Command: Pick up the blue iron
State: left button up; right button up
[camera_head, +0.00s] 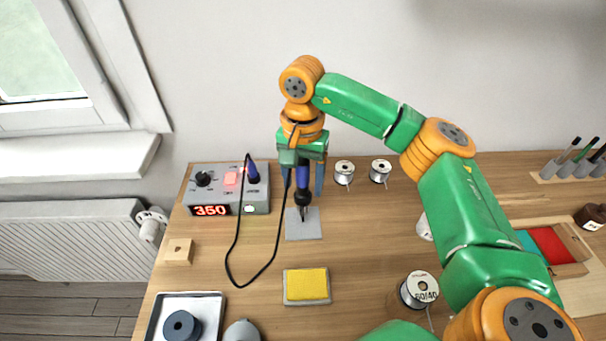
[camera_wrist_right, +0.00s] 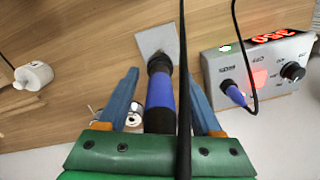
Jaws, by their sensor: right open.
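The blue iron (camera_head: 302,180) is upright, its black lower end over a small grey plate (camera_head: 312,231); a black cord runs from its top. In the right wrist view the blue handle (camera_wrist_right: 160,92) lies between the two blue-grey fingers. My right gripper (camera_head: 303,186) points down over the iron with its fingers on either side of the handle. In the right wrist view my right gripper (camera_wrist_right: 163,78) is open, with a gap visible beside the handle. My left gripper is not in view.
The station box (camera_head: 258,201) reading 350 stands left of the iron, its cord looping over the table. A yellow sponge (camera_head: 306,284) lies in front. Solder spools (camera_head: 344,170) stand to the right. A tray (camera_head: 213,299) is at the front left.

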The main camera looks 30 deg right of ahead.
grip_shut()
jog(key=shift+r, duration=0.1)
